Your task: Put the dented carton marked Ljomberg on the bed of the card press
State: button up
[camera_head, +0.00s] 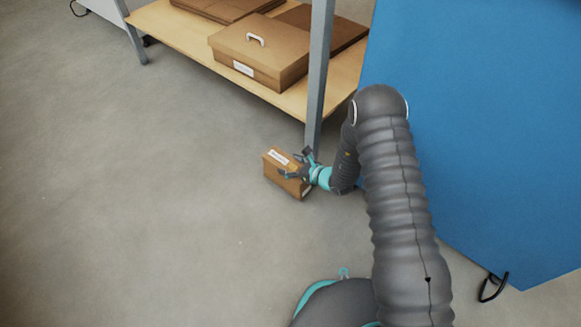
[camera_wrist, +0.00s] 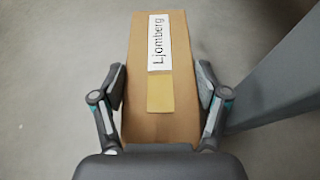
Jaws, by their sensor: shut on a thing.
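The carton marked Ljomberg (camera_head: 272,165) is a small brown box with a white label. In the wrist view the carton (camera_wrist: 150,115) fills the middle, and its label reads "Ljomberg" with a yellowish tape strip below it. My gripper (camera_head: 296,166) is shut on the carton, one finger on each side; in the wrist view the pads of my gripper (camera_wrist: 160,88) press its left and right faces. The carton is near the floor beside a table leg; I cannot tell whether it touches the floor. No dent shows clearly. The card press is not identifiable in view.
A grey table leg (camera_head: 318,80) stands close by the carton and also shows in the wrist view (camera_wrist: 275,85). A low wooden shelf (camera_head: 185,45) holds a larger handled carton (camera_head: 250,55). A big blue panel (camera_head: 480,130) is at right. The floor at left is clear.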

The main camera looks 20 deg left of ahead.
jog(key=shift+f, duration=0.5)
jog(key=shift+f, duration=0.15)
jog(key=o, duration=1.4)
jog(key=shift+c, duration=0.2)
jog(key=shift+r, duration=0.2)
jog(key=p+v, duration=0.1)
jog(key=v, duration=1.1)
